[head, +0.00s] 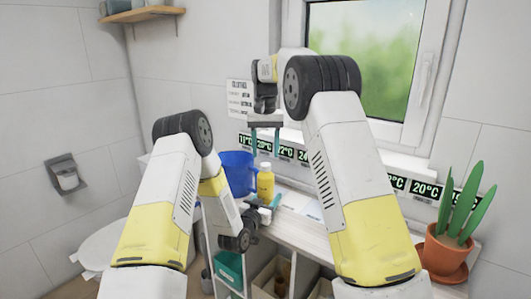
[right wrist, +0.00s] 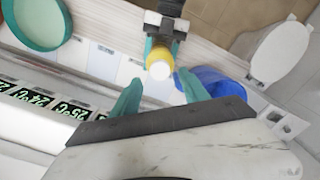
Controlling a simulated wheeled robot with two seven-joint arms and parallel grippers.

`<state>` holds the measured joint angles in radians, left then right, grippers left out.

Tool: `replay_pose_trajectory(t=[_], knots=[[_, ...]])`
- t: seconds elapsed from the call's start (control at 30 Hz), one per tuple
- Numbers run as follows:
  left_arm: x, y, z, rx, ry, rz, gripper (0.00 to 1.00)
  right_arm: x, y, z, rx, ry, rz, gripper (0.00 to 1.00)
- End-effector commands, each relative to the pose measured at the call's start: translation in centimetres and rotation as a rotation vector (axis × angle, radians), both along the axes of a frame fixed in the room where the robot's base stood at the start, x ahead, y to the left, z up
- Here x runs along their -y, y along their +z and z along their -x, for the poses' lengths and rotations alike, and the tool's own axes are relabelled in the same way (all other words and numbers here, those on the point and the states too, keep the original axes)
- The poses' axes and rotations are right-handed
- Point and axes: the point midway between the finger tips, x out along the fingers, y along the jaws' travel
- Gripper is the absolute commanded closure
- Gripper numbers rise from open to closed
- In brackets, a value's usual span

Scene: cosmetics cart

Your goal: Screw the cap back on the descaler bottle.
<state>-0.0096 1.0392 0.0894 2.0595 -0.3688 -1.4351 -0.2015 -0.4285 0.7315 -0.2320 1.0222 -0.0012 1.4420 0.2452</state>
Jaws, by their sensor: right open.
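The yellow descaler bottle (head: 265,184) stands upright on the counter beside the window wall. A white cap (head: 265,166) sits on its top; how tightly it is seated I cannot tell. From above, in the right wrist view, the white cap (right wrist: 161,70) shows with the yellow bottle (right wrist: 158,54) around it. My left gripper (head: 264,205) is low at the bottle, its teal fingers on either side of it, closed on its body. My right gripper (head: 266,152) points down above the bottle, open and empty, its fingers apart with the cap lying between and beyond them.
A blue jug (head: 237,172) stands close to the left of the bottle. Number displays (head: 286,153) line the wall behind. A potted plant (head: 447,252) is at the right. A teal-rimmed round dish (right wrist: 38,22) shows in the right wrist view. Open shelves (head: 245,272) are below the counter.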

Motion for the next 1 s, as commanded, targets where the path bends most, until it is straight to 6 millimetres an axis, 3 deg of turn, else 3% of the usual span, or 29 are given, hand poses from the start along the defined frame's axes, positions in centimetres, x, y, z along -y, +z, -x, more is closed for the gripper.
replay_pose_trajectory(t=[0.17, 0.6, 1.0], knots=[[0.0, 0.1, 0.0, 0.001, 0.000, 0.000, 1.00, 0.0, 0.3, 0.0, 0.001, 0.041, 0.000, 0.51], [0.0, 0.1, 0.0, 0.001, 0.000, 0.000, 1.00, 0.0, 3.4, 0.0, 0.001, 0.521, -0.001, 0.51], [0.0, 0.1, 0.0, 0.001, 0.000, 0.000, 1.00, 0.0, 3.4, 0.0, -0.001, 0.545, -0.001, 0.51]])
